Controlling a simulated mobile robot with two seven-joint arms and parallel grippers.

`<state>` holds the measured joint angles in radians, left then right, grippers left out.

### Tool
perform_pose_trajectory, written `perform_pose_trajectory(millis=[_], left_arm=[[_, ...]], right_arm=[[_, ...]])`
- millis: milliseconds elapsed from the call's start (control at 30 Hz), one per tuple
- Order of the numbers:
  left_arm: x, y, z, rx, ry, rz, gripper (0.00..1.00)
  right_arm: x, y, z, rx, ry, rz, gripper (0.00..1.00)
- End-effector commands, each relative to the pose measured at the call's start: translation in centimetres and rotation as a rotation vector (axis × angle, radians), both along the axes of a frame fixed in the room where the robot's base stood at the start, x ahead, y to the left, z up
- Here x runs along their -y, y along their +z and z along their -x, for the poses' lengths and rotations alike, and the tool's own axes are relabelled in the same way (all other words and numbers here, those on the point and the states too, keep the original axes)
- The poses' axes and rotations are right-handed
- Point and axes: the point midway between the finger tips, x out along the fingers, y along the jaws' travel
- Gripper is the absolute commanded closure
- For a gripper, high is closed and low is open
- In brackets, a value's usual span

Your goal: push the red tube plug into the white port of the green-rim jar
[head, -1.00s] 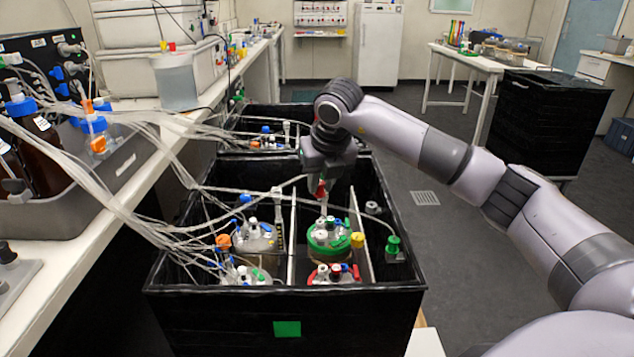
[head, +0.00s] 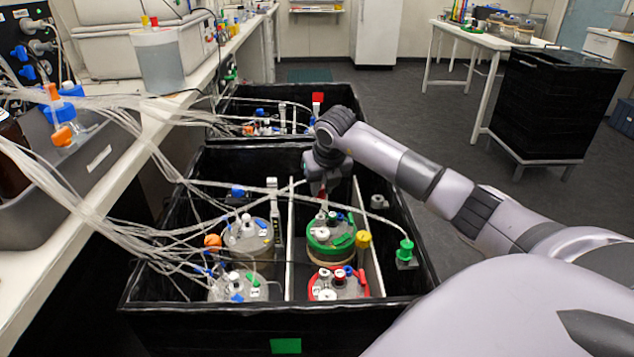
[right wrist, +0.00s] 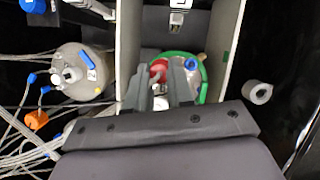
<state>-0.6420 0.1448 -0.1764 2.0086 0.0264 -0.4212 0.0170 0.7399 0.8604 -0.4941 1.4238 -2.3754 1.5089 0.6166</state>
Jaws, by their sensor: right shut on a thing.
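The green-rim jar (head: 316,243) stands in the right-hand lane of the near black box, and its green rim also shows in the right wrist view (right wrist: 203,92). Several ports and caps crowd its lid; a white port (head: 322,218) shows on the lid's far side. My right gripper (head: 323,190) is above that far side, pointing down, shut on the red tube plug (head: 322,194). The plug is mostly covered by the fingers; red shows beside them in the right wrist view (right wrist: 157,67). I cannot tell whether the plug touches the port. My left gripper is not in view.
A red-rim jar (head: 311,287) stands in front, and a jar with white ports (head: 247,234) stands left beyond a white divider (head: 291,235). A yellow cap (head: 363,239) and a green plug (head: 405,247) are on the right. Clear tubes cross from the left bench.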

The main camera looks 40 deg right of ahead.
Motion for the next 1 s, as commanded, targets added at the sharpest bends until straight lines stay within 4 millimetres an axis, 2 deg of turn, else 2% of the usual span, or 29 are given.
perform_pose_trajectory(millis=[300, 567, 633, 1000], left_arm=[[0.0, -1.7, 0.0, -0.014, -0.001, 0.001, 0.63], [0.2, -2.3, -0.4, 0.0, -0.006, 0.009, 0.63], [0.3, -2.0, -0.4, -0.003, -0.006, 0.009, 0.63], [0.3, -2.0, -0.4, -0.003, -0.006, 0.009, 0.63]], right_arm=[[0.0, -2.2, 0.0, 0.0, -0.001, 0.0, 1.0], [-0.1, -4.4, 0.0, -0.001, 0.0, -0.001, 1.0], [-0.1, -3.9, 0.0, 0.0, 0.0, -0.001, 1.0], [-0.1, -3.9, 0.0, 0.0, 0.0, -0.001, 1.0]])
